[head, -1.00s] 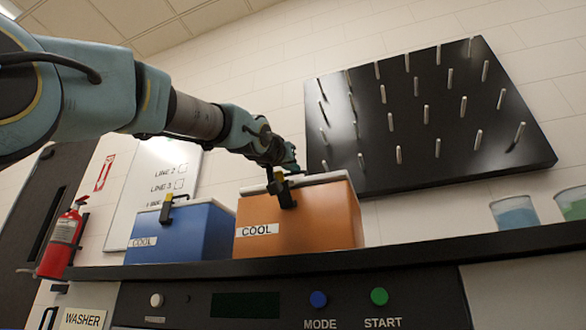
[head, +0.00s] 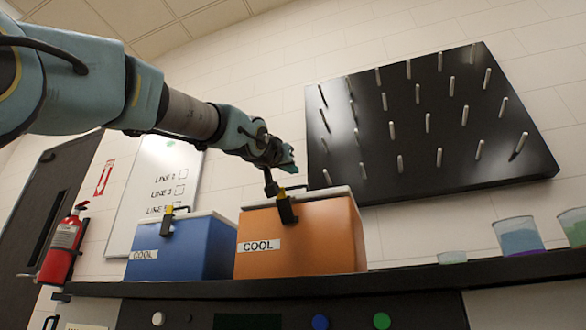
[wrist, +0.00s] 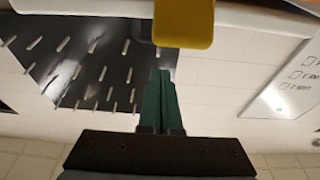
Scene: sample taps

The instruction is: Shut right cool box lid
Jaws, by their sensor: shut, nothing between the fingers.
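The right cool box (head: 320,235) is orange, has a COOL label and stands on the dark shelf. Its white lid (head: 325,191) lies flat or nearly flat across the top; a slight gap cannot be ruled out. A black latch with a yellow piece (head: 286,208) hangs at the front. My gripper (head: 289,157) is just above the lid, apparently apart from it. In the wrist view, my green fingers (wrist: 161,75) are together and empty. They point at the yellow latch piece (wrist: 184,22) and the pale lid edge (wrist: 245,15). The contact there is unclear.
A blue cool box (head: 180,250) with a similar latch stands close on the left. A black peg panel (head: 430,125) is on the wall behind. Beakers (head: 518,236) stand at the far right of the shelf (head: 400,280). A fire extinguisher (head: 62,245) hangs at the left.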

